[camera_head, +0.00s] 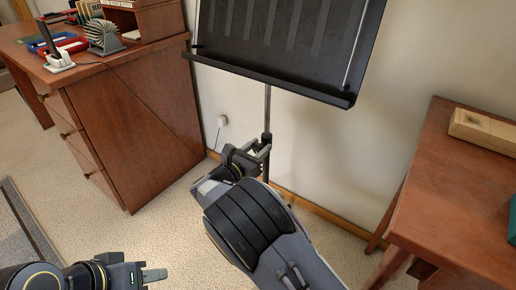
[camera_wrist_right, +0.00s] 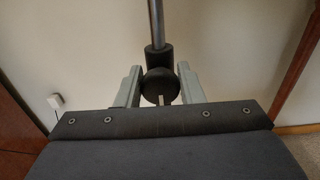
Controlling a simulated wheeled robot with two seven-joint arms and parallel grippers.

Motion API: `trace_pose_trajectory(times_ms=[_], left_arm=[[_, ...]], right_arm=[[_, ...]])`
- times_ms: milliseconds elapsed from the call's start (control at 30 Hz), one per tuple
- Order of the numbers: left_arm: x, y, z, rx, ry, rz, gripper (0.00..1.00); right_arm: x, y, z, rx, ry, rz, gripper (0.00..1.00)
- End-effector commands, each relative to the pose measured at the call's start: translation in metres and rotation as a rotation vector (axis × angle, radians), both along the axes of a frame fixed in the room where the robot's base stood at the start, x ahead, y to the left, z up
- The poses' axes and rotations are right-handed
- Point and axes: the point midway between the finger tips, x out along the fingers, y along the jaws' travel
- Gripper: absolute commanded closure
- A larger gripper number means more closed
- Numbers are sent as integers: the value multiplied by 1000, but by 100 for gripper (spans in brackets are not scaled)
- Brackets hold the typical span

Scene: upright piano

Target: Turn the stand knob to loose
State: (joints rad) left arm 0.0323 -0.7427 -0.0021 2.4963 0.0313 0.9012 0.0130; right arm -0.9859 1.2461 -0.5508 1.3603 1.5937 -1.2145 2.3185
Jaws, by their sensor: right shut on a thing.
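The black music stand (camera_head: 285,40) stands against the wall, its silver pole (camera_head: 267,105) running down into a black collar. In the right wrist view the round black stand knob (camera_wrist_right: 160,82) sits on the collar below the pole, with a pale mark on its lower part pointing down. My right gripper (camera_wrist_right: 160,92) is shut on the knob, one grey finger on each side. In the head view my right gripper (camera_head: 257,150) is at the collar and the knob is hidden. My left gripper (camera_head: 155,275) is low at the left, away from the stand; its finger gap cannot be made out.
A wooden desk (camera_head: 135,110) with drawers stands at the left, holding a red-and-blue tray (camera_head: 62,45) and small items. A wooden table (camera_head: 450,190) at the right holds a beige box (camera_head: 485,130). A white wall plug (camera_head: 222,121) is behind. Carpet is clear between.

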Motion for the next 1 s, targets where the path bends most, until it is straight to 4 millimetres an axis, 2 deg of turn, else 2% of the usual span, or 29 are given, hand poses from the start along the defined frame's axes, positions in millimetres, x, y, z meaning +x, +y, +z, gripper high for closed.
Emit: trace_pose_trajectory(times_ms=[133, 467, 500, 600, 867, 1000], left_arm=[[0, 0, -8, 0, 0, 0, 64], [0, 0, -8, 0, 0, 0, 64], [0, 0, -7, 0, 0, 0, 64], [0, 0, -7, 0, 0, 0, 64], [0, 0, -7, 0, 0, 0, 64], [0, 0, -3, 0, 0, 0, 64]], right_arm=[[0, 0, -3, -67, 51, -1, 88], [0, 0, -1, -93, 70, 0, 88], [0, 0, -1, -93, 70, 0, 60], [0, 0, -1, -93, 70, 0, 48], [0, 1, -1, -92, 68, 0, 48], [-9, 7, 1, -92, 68, 1, 48]])
